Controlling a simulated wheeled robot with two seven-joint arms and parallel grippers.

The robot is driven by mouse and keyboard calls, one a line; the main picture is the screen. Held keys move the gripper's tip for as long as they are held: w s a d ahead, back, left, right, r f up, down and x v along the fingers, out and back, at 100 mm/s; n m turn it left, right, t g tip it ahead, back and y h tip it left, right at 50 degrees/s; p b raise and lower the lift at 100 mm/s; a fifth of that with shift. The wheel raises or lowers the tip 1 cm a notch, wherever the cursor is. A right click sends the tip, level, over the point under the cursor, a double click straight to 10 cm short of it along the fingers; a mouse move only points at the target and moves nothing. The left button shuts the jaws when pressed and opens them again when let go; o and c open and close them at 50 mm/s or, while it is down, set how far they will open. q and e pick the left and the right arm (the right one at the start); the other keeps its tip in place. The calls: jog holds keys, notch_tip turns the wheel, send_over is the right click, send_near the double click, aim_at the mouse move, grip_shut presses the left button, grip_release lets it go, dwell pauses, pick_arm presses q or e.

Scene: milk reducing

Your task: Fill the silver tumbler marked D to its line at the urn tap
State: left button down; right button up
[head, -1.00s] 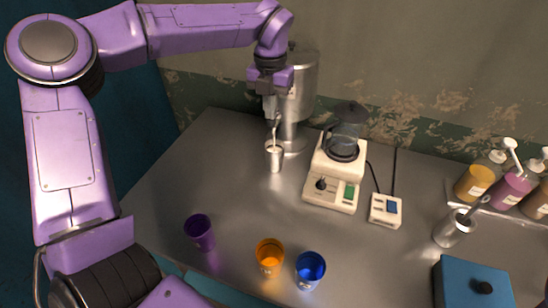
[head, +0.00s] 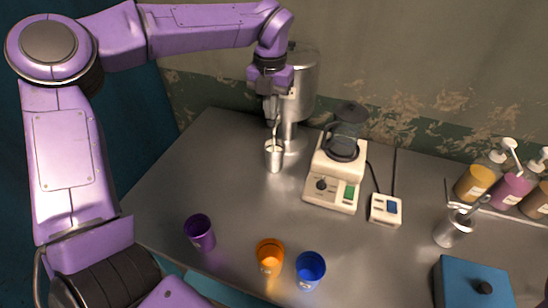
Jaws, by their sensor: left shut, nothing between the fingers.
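The silver tumbler (head: 273,160) stands upright on the metal counter in the head view, below the spout of the silver urn (head: 302,88). A thin pale stream seems to run down into it, and its mark is too small to read. My left gripper (head: 271,118) is shut at the urn's tap, above the tumbler, with nothing held. The tap is largely hidden behind the gripper. The level inside the tumbler is hard to tell. My right gripper does not show.
Purple (head: 200,235), orange (head: 270,258) and blue (head: 310,268) cups stand near the front edge. A cream blender (head: 334,175) and a small switch box (head: 385,209) stand right of the urn. A metal cup (head: 447,233), pump bottles (head: 477,181) and a blue box (head: 470,285) are farther right.

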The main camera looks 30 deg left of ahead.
pick_arm(q)
jog(key=shift+r, duration=0.1)
notch_tip(320, 180, up, 7)
jog(key=p, duration=0.6)
